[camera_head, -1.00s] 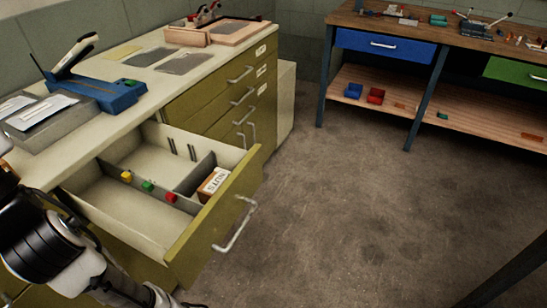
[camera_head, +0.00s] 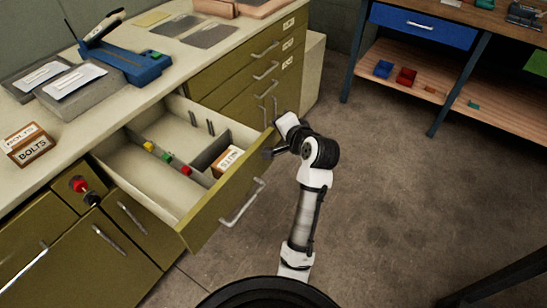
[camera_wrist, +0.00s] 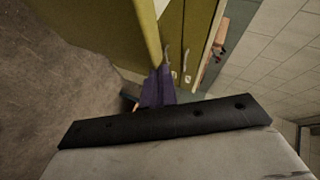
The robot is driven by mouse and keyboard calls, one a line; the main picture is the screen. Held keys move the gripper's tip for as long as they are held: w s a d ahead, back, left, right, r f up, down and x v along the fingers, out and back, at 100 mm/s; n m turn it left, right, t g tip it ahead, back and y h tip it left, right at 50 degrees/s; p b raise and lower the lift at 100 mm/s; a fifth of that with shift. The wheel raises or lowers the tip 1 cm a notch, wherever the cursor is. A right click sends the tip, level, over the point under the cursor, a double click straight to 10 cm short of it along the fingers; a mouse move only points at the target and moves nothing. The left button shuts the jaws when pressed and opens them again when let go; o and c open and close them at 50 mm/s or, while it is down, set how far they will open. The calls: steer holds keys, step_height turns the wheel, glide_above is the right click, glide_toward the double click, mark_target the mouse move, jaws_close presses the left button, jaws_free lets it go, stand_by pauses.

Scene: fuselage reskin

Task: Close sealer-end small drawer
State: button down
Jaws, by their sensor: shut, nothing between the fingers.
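An olive drawer (camera_head: 228,203) stands pulled well out of the cabinet under the pale worktop. Its front carries a silver bar handle (camera_head: 243,203). Inside are a divider with small yellow, green and red pieces, and a box labelled NUTS (camera_head: 227,160). My gripper (camera_head: 268,153) is at the far right end of the drawer front, near its top edge. I cannot tell whether it touches. It is shut and empty. In the wrist view an olive panel (camera_wrist: 110,32) fills the upper left; the drawer handle is not clear there.
Shut olive drawers (camera_head: 262,75) lie behind the open one. On the worktop (camera_head: 50,125) are a blue tool (camera_head: 130,62), grey trays and a BOLTS box (camera_head: 28,146). A workbench with a blue drawer (camera_head: 420,25) stands at the back right.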

steer(key=s+d+f+m+g+y, duration=0.1)
steer(key=s+d+f+m+y, duration=0.35)
steer(key=s+m, duration=0.35)
steer(key=s+d+f+m+g+y, duration=0.1)
steer(key=s+d+f+m+y, duration=0.2)
steer(key=s+d+m+y, duration=0.3)
steer(key=w+a+p, duration=0.1)
steer(key=w+a, duration=0.2)
steer(key=a, duration=0.3)
steer(key=w+a+m+p, duration=0.1)
steer(key=w+a+p, duration=0.1)
steer(key=w+a, duration=0.2)
steer(key=shift+a+r+h, duration=0.15)
steer(key=shift+a+h, duration=0.3)
steer(key=shift+a, duration=0.8)
